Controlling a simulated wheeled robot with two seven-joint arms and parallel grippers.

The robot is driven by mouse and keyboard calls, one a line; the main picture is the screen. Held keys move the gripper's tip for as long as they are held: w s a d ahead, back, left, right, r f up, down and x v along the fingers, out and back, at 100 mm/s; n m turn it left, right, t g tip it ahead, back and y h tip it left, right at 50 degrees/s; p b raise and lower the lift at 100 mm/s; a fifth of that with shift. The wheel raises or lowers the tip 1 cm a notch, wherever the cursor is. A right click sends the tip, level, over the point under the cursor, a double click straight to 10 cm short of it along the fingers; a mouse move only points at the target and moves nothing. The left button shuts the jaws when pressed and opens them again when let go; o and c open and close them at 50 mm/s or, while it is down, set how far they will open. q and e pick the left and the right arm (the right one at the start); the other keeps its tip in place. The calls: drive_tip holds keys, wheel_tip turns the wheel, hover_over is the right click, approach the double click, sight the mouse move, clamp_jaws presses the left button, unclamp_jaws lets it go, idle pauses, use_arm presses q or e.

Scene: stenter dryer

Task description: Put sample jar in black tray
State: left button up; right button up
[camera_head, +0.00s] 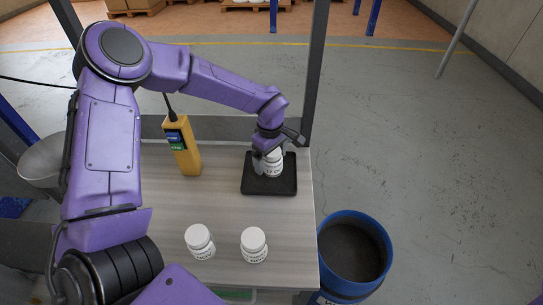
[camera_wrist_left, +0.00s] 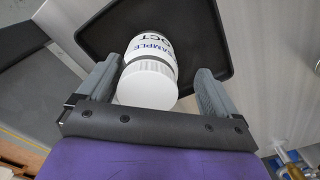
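The white sample jar (camera_head: 272,164) stands in the black tray (camera_head: 284,188) on the table. In the left wrist view the jar (camera_wrist_left: 150,75) shows its white lid and a label reading "SAMPLE OCT", with the black tray (camera_wrist_left: 205,45) under it. My left gripper (camera_head: 270,150) is at the jar from above. In the left wrist view its fingers are spread on both sides of the jar, with a clear gap on the right and a narrow one on the left. The jar's contact with the tray floor is partly hidden. My right gripper is not in view.
Two more white lidded jars, one left (camera_head: 200,241) and one right (camera_head: 254,244), stand near the table's front. A yellow hand control (camera_head: 184,150) hangs on a cable left of the tray. A blue drum (camera_head: 352,250) stands by the table's right edge. The table's middle is clear.

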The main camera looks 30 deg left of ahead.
use_arm(q)
drive_tip(key=shift+s+r, duration=0.35)
drive_tip(key=shift+s, duration=0.3)
drive_tip(key=shift+w+f, duration=0.15)
drive_tip(key=shift+w, duration=0.15)
drive_tip(key=shift+w+r, duration=0.3)
drive_tip(key=shift+w, duration=0.35)
drive_tip(key=r, duration=0.3)
drive_tip(key=r+b, duration=0.1)
drive_tip(key=r, duration=0.6)
drive_tip(key=shift+s, duration=0.4)
drive_tip(key=shift+r, duration=0.6)
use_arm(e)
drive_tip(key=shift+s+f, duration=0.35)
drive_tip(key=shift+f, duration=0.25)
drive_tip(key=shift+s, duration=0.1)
